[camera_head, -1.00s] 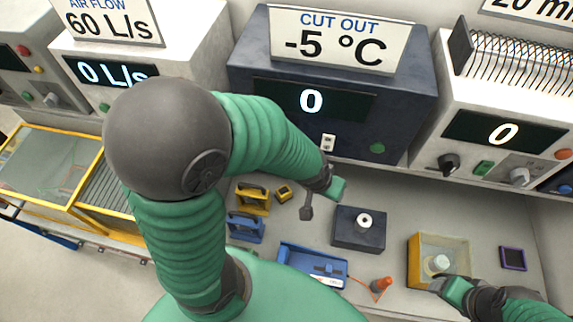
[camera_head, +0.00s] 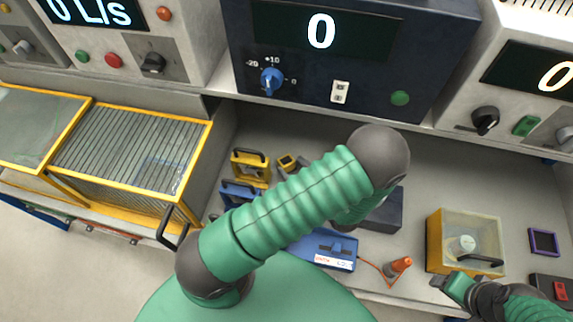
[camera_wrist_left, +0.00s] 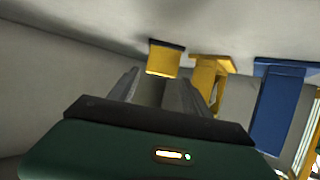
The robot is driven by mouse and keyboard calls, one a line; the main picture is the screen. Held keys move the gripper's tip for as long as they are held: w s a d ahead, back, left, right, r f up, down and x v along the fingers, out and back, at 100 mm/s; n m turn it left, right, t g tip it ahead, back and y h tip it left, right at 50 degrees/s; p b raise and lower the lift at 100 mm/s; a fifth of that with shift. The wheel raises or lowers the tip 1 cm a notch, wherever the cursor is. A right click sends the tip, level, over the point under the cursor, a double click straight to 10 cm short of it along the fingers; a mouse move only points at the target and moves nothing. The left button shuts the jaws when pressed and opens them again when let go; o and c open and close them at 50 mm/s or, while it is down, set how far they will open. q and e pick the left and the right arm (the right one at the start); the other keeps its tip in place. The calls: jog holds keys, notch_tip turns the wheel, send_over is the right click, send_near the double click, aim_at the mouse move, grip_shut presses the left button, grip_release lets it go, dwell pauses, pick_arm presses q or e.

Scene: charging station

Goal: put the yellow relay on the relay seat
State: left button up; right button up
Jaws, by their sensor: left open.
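A small yellow block with a dark face, which looks like the yellow relay (camera_head: 287,163), lies at the back of the bench. In the left wrist view the relay (camera_wrist_left: 163,60) shows just beyond and between my fingers. My left gripper (camera_wrist_left: 156,78) is open and empty, pointing at it with a gap. In the head view my own arm hides most of this gripper. A dark block (camera_head: 388,218), possibly the relay seat, is partly hidden behind my arm. My right gripper (camera_head: 452,287) is at the lower right by the clear box; its jaws are unclear.
A yellow handled case (camera_head: 250,168) stands left of the relay, with a blue handled one (camera_head: 236,194) in front. A blue device (camera_head: 330,250), an orange cone-shaped probe (camera_head: 398,266) and a yellow-framed clear box (camera_head: 440,245) stand nearer. The dark cabinet (camera_head: 410,60) overhangs behind.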

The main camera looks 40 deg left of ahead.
aim_at(282, 158)
pick_arm(q)
jog(key=x, duration=0.7)
jog(key=shift+a+f, duration=0.15)
jog(key=shift+f, duration=0.1)
jog(key=shift+w+a+f, duration=0.1)
jog(key=shift+a+f, duration=0.05)
jog(key=shift+a, duration=0.05)
jog(key=shift+d, duration=0.1)
grip_shut()
